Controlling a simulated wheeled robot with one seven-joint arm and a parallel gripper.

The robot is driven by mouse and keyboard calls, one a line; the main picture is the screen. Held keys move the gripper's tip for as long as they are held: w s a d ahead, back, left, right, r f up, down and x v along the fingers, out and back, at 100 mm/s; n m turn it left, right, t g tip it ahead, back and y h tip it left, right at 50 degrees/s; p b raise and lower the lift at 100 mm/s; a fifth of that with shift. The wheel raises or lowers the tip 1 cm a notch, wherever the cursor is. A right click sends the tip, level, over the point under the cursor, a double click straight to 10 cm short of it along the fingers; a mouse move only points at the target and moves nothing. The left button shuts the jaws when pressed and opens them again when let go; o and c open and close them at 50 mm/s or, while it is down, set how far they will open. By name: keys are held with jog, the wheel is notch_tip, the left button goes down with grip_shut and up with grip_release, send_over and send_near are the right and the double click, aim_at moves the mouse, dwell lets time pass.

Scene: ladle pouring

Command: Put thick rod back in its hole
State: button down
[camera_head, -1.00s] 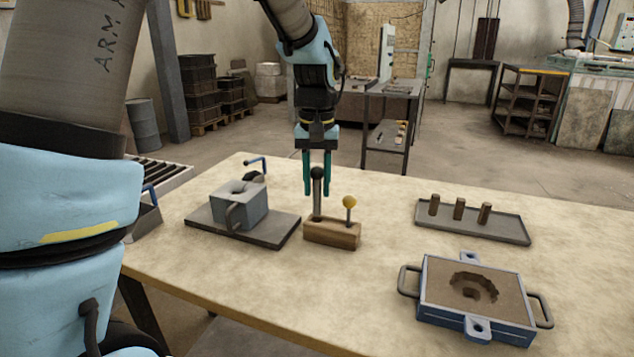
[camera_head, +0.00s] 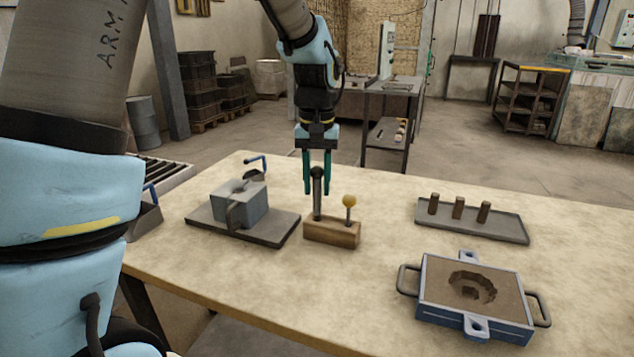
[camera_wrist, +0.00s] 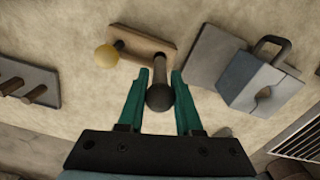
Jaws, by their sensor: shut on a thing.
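The thick rod (camera_head: 317,199) is grey with a dark round knob and stands upright at the left end of the wooden block (camera_head: 338,236). Its lower end meets the block's top; I cannot tell how deep it sits in the hole. My gripper (camera_head: 317,187) points down from above with its green fingers shut on the thick rod near the knob. In the wrist view the dark knob (camera_wrist: 160,97) shows between the two fingers (camera_wrist: 161,84). A thinner rod with a yellow knob (camera_head: 349,201) stands in the block's right end.
A grey mould block (camera_head: 252,212) on a dark plate stands close on the left. At right are a tray (camera_head: 495,228) with several short pegs and a blue-framed mould box (camera_head: 432,304) with handles. The table between block and mould box is clear.

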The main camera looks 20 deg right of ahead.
aim_at(317, 214)
jog(key=shift+f+b, duration=1.15)
jog(key=shift+f, duration=1.15)
jog(key=c, duration=0.5)
grip_release()
jog(key=shift+o, duration=0.3)
jog(key=o, duration=0.4)
jog(key=shift+o, duration=0.2)
jog(key=shift+r+p, duration=2.65)
jog(key=shift+r, duration=0.4)
